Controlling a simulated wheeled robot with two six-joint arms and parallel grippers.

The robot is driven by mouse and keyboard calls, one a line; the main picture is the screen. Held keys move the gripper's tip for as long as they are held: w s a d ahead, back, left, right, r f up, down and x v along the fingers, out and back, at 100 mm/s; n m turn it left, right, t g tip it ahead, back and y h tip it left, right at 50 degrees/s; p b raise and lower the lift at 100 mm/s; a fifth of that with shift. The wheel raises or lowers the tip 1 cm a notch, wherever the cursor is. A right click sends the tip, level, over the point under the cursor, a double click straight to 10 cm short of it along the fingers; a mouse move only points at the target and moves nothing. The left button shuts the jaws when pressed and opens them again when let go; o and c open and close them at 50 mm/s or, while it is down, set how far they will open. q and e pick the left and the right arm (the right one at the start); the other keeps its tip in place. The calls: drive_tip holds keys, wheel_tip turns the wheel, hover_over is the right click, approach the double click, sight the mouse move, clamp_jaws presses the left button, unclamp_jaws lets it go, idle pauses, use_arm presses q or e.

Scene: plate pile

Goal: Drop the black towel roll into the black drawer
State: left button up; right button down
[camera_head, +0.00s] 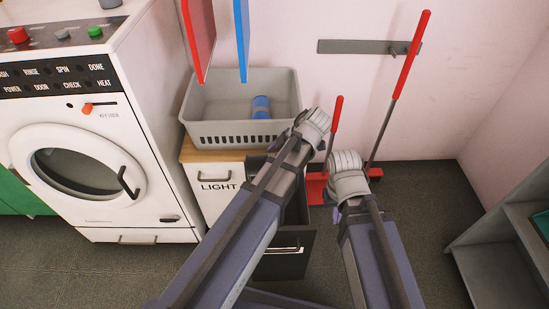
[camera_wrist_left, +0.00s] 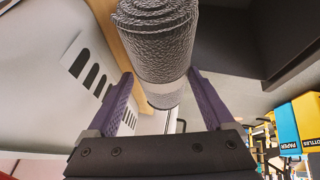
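The black towel roll (camera_wrist_left: 157,42) is a dark textured cylinder with a pale band near its lower end. In the head view my left arm hides the roll and most of that gripper. The black drawer (camera_head: 284,257) is pulled open under the counter, below my left forearm, which covers much of its opening. Its dark interior also shows in the left wrist view (camera_wrist_left: 222,42). My right gripper (camera_head: 334,167) is right of the drawer, its fingers mostly hidden by its wrist.
A grey basket (camera_head: 215,128) with a blue roll (camera_head: 261,107) stands on the wooden counter above a white drawer marked LIGHT (camera_head: 218,186). The washing machine (camera_head: 130,100) is at left. A red dustpan (camera_head: 316,188) and a broom stand by the wall. Grey shelves (camera_head: 497,262) are at right.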

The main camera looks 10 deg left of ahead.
use_arm(q)
drive_tip(key=shift+o, duration=0.8)
drive_tip(key=shift+r, duration=0.1)
drive_tip(key=p+v, duration=0.6)
drive_tip(key=v, duration=0.1)
drive_tip(key=shift+a, duration=0.1)
drive_tip(key=shift+d+r+p, duration=0.3)
drive_tip(key=shift+p, duration=0.1)
